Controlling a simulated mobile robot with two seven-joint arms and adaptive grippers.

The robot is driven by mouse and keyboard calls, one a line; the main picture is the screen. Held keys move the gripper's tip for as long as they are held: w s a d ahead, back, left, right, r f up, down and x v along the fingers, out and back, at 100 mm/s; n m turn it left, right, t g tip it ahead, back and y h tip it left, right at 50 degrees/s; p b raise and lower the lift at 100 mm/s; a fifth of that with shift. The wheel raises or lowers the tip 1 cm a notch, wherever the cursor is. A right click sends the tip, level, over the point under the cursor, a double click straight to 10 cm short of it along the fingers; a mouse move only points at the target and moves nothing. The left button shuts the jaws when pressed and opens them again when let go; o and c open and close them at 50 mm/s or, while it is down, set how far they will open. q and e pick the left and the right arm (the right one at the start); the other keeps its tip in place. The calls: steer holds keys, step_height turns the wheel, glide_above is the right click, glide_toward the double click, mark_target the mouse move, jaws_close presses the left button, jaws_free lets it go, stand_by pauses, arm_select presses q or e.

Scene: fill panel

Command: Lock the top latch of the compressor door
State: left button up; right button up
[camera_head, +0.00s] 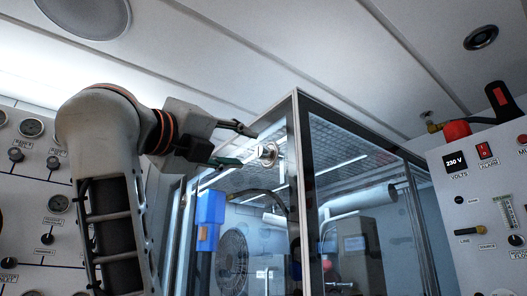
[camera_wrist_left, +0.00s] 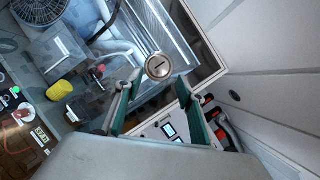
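The top latch (camera_head: 268,153) is a round silver knob on the upper part of the glass compressor door (camera_head: 268,205). In the left wrist view the latch (camera_wrist_left: 159,66) shows a dark slot across its face, slightly tilted. My left gripper (camera_head: 243,145) comes in from the left with its fingers spread, just short of the latch. In the left wrist view the left gripper (camera_wrist_left: 159,83) has a green-padded finger on each side, and the latch appears just beyond and between the tips, apart from them. Nothing is held. My right gripper is in neither view.
A gauge panel (camera_head: 35,215) stands at the left, behind my left arm. A control panel (camera_head: 475,200) with a voltage display stands at the right. Behind the glass are a fan (camera_head: 231,262) and a blue box (camera_head: 210,207). The ceiling is close above the cabinet.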

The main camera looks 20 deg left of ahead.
mark_target(259, 153)
arm_select(q)
steer(key=p+x, duration=0.2)
steer(key=x, duration=0.3)
steer(key=shift+w, duration=0.15)
steer(key=shift+w+d+r+p, duration=0.2)
steer(key=shift+w+p, duration=0.15)
steer(key=shift+w, duration=0.4)
jaws_close()
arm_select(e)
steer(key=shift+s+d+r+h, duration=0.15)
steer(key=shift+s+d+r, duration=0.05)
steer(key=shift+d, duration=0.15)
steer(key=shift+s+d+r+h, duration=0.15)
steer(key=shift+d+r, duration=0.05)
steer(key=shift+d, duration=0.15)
